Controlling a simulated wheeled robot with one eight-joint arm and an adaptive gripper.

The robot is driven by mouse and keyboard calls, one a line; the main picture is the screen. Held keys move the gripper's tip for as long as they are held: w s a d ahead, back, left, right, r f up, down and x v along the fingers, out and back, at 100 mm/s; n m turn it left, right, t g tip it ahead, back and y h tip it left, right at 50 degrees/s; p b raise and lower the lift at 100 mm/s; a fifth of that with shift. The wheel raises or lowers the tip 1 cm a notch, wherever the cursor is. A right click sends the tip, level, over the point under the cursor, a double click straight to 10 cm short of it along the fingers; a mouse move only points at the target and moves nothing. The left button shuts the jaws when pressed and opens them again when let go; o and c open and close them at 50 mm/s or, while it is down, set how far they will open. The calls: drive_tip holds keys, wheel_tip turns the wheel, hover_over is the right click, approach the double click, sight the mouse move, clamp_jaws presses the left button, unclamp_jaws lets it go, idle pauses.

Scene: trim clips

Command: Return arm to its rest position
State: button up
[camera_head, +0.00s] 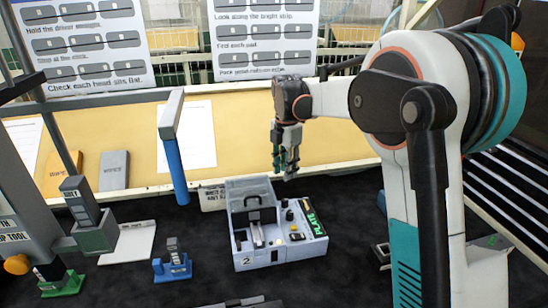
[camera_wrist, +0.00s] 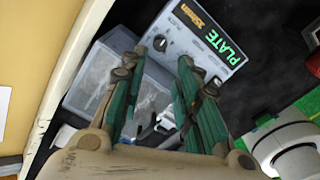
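My arm reaches in from the right in the head view. My gripper (camera_head: 286,165) points down over the back edge of the grey PLATE machine (camera_head: 268,258), clear above it. In the wrist view, my gripper (camera_wrist: 165,58) has its two green fingers apart, with no held object visible between them. The PLATE machine (camera_wrist: 205,38) shows beyond the fingers, with its knobs, green lettering and open clear-walled bay. The fingers hide part of that bay.
A blue post with a grey head (camera_head: 172,150) stands left of my gripper. A blue fixture (camera_head: 172,268), a green-based fixture (camera_head: 62,284) and a grey block on a stand (camera_head: 95,232) are at left. Instruction boards (camera_head: 262,40) stand behind.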

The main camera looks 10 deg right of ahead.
drive_tip(key=s+r+m+t, duration=0.2)
drive_tip(key=s+r+m, duration=0.3)
drive_tip(key=s, duration=0.4)
drive_tip(key=s+r+m+t, duration=0.1)
drive_tip(key=s+r+m, duration=0.2)
drive_tip(key=s+m, duration=0.45)
drive_tip(key=s+f+m+t, duration=0.2)
drive_tip(key=s+m, duration=0.3)
drive_tip(key=s, duration=0.3)
drive_tip(key=s+f+m+t, duration=0.2)
drive_tip(key=s+m, duration=0.3)
drive_tip(key=s, duration=0.4)
drive_tip(key=shift+s+f+m, duration=0.2)
drive_tip(key=shift+f+m, duration=0.15)
drive_tip(key=shift+f, duration=0.4)
